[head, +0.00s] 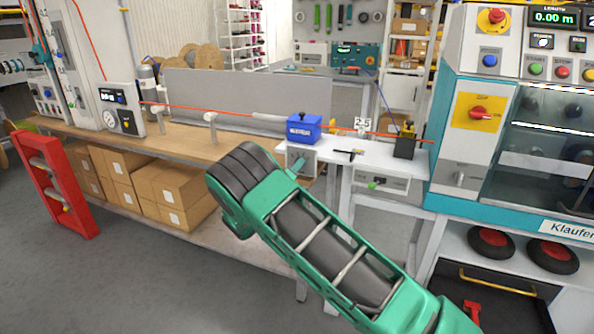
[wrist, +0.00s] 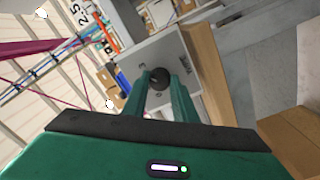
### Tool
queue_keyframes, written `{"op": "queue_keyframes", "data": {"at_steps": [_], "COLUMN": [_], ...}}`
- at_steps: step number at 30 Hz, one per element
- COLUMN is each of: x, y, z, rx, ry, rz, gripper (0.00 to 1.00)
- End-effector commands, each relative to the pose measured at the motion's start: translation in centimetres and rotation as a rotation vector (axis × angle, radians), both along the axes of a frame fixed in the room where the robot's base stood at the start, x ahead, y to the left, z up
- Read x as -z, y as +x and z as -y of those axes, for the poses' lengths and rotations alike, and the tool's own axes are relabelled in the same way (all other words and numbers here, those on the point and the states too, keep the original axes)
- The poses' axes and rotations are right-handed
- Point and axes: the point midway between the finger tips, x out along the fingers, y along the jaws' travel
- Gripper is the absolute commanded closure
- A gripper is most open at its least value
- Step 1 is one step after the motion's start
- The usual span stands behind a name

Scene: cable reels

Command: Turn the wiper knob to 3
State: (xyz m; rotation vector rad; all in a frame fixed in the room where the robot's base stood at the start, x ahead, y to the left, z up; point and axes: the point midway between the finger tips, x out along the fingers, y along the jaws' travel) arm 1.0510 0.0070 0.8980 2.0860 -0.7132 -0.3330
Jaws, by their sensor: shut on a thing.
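The wiper knob (wrist: 157,77) is a small dark round knob on a grey panel (wrist: 165,53) in the wrist view. My gripper (wrist: 161,82) has its two green fingers closed on either side of it, facing the panel. In the head view my gripper (head: 297,168) reaches the grey panel (head: 308,154) below the blue wiper box (head: 304,128). There my fingers hide the knob.
An orange cable (head: 225,109) runs through the blue box along the bench (head: 187,141). Cardboard boxes (head: 168,190) lie below the bench. A teal machine (head: 485,110) stands at the right.

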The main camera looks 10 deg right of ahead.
Motion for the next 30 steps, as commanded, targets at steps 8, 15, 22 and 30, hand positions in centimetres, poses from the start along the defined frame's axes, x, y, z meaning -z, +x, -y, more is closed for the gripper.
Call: {"op": "queue_keyframes", "data": {"at_steps": [8, 15, 22, 30], "x": [0.6, 0.3, 0.3, 0.5], "y": [-0.1, -0.1, -1.3, -5.3], "z": [0.2, 0.1, -1.1, -4.1], "rx": [0.004, 0.002, -0.002, -0.002], "ry": [0.002, 0.0, 0.0, 0.0], "rz": [-0.011, -0.006, -0.006, -0.007], "gripper": [0.56, 0.56, 0.56, 0.56]}}
